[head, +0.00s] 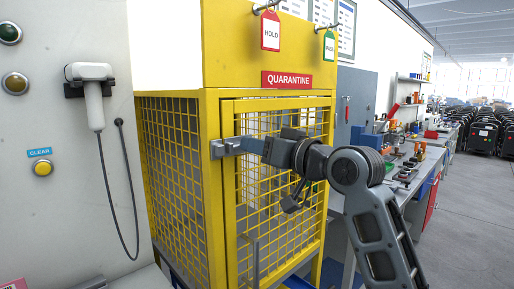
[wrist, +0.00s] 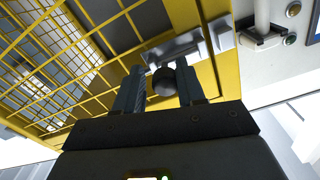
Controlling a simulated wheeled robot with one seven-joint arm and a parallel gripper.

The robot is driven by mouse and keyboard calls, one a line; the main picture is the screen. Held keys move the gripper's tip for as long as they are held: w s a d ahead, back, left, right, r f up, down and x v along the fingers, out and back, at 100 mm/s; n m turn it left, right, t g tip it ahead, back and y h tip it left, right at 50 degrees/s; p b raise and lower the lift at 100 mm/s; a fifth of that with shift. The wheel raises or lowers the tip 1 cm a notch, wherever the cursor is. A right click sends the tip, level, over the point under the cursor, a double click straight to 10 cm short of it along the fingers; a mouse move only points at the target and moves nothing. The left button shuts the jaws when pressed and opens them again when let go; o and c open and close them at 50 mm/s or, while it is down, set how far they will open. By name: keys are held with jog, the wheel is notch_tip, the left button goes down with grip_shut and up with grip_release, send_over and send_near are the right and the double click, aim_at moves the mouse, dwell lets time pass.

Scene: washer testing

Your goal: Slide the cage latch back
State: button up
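The yellow mesh cage door (head: 280,185) is closed under a red QUARANTINE sign. The metal cage latch (head: 217,149) sits on the door's left edge. In the wrist view the pale grey latch plate (wrist: 190,45) lies beyond my fingers, and its round black knob (wrist: 164,83) shows between them. My gripper (head: 243,146) reaches in from the right at latch height. In the wrist view my gripper (wrist: 162,90) has its fingers apart, one on each side of the knob. The knob looks close to the right finger, with a small gap at the left. Contact is unclear.
A grey panel with a white handheld device (head: 92,90), its cable and a yellow CLEAR button (head: 43,169) stands left of the cage. Red HOLD (head: 270,31) and green tags hang above. A cluttered workbench (head: 400,175) is at right, with open floor beyond.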

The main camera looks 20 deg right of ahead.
jog(key=shift+o, duration=1)
jog(key=shift+s, duration=0.1)
jog(key=b+v, duration=0.1)
jog(key=v, duration=0.6)
jog(key=shift+s+b, duration=0.3)
